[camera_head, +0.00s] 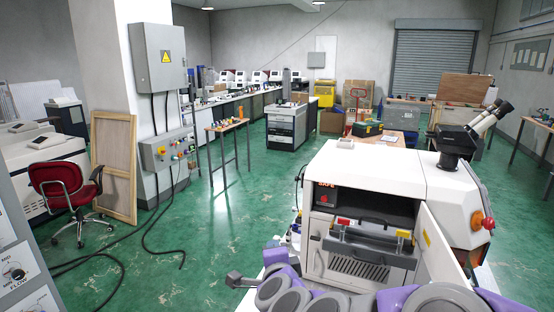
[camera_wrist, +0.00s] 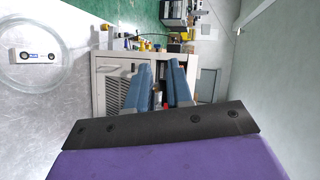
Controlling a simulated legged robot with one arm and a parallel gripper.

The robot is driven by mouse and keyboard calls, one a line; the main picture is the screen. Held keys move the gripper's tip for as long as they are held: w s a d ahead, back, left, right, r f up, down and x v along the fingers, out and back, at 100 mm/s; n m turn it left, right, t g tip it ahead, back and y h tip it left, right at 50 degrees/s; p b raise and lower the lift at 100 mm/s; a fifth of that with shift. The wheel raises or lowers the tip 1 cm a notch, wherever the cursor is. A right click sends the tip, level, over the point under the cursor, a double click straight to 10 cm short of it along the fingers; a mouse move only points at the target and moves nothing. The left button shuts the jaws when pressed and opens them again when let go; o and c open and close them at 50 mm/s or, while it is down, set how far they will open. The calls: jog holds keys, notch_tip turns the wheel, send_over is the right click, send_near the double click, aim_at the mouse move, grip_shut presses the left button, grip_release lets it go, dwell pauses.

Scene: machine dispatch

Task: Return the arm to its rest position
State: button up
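My arm, with purple and grey links (camera_head: 330,298), lies folded along the bottom of the head view, in front of the white machine (camera_head: 375,170). In the wrist view, the two blue fingers of my gripper (camera_wrist: 159,70) stand apart with a narrow gap, and I see nothing held between them. A purple link of mine fills the bottom of that view. I cannot make out the fingers clearly in the head view.
The machine's door (camera_head: 438,250) stands open at right. A microscope (camera_head: 470,137) sits on top. Cables (camera_head: 95,260) cross the green floor at left, near a red chair (camera_head: 68,195).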

jog(key=s+a+f+n+g+y, duration=0.1)
jog(key=s+f+n+g+y, duration=0.1)
jog(key=s+n+g, duration=0.35)
jog(key=s+a+f+n+g+y, duration=0.2)
jog(key=s+n, duration=0.4)
jog(key=s, duration=0.2)
jog(key=s+d+f+n+g+h, duration=0.1)
jog(key=s+d+f+g+h, duration=0.1)
jog(key=s+d, duration=0.4)
jog(key=s+d+f+n+g+h, duration=0.1)
jog(key=s+d+g, duration=0.3)
jog(key=s, duration=0.6)
jog(key=s+d+f+n+g+h, duration=0.2)
jog(key=s+d+f+g, duration=0.1)
jog(key=s+d, duration=0.4)
jog(key=shift+s+d+f+h, duration=0.3)
jog(key=shift+s+f, duration=0.05)
jog(key=shift+s, duration=0.45)
